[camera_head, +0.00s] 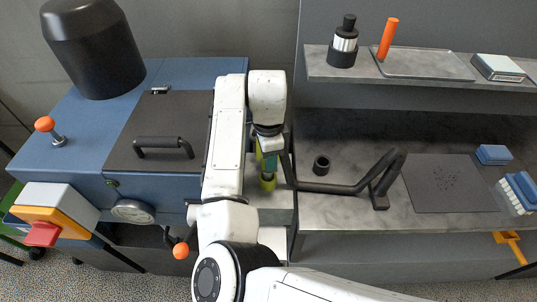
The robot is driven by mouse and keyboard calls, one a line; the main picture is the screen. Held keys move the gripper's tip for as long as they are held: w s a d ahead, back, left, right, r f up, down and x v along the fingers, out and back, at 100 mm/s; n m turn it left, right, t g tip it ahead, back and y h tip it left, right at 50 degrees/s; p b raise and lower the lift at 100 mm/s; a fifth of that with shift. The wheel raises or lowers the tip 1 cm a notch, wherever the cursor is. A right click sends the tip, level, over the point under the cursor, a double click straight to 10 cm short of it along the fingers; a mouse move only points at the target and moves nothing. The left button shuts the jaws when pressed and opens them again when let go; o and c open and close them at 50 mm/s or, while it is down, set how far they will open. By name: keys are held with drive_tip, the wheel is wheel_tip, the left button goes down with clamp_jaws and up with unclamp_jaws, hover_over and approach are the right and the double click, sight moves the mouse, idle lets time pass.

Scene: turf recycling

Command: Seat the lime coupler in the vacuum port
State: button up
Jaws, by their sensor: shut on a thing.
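My gripper (268,153) points down in the gap between the blue machine and the grey counter. It is shut on the lime coupler (268,183), which shows as a yellow-green piece with a teal section above it, roughly upright. The fingers are small and partly hidden by my arm. I cannot tell whether the coupler's lower end touches the pale surface under it. No vacuum port is clearly identifiable; a short black open ring (321,166) stands on the counter to the right of the gripper.
A black bent bar (345,188) runs close by on the right. The blue machine (180,75) has a dark lid with a handle (163,146). The counter (350,212) holds a dark mat (448,184) and blue brushes (493,154). A shelf (415,85) above carries a tray and bottle.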

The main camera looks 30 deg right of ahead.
drive_tip(key=shift+f+b, duration=0.9)
drive_tip(key=shift+f, duration=0.75)
drive_tip(key=o, duration=1.2)
drive_tip(key=shift+r, duration=0.1)
wheel_tip(320, 180, up, 11)
drive_tip(key=shift+f+b, duration=0.1)
drive_tip(key=shift+b, duration=0.5)
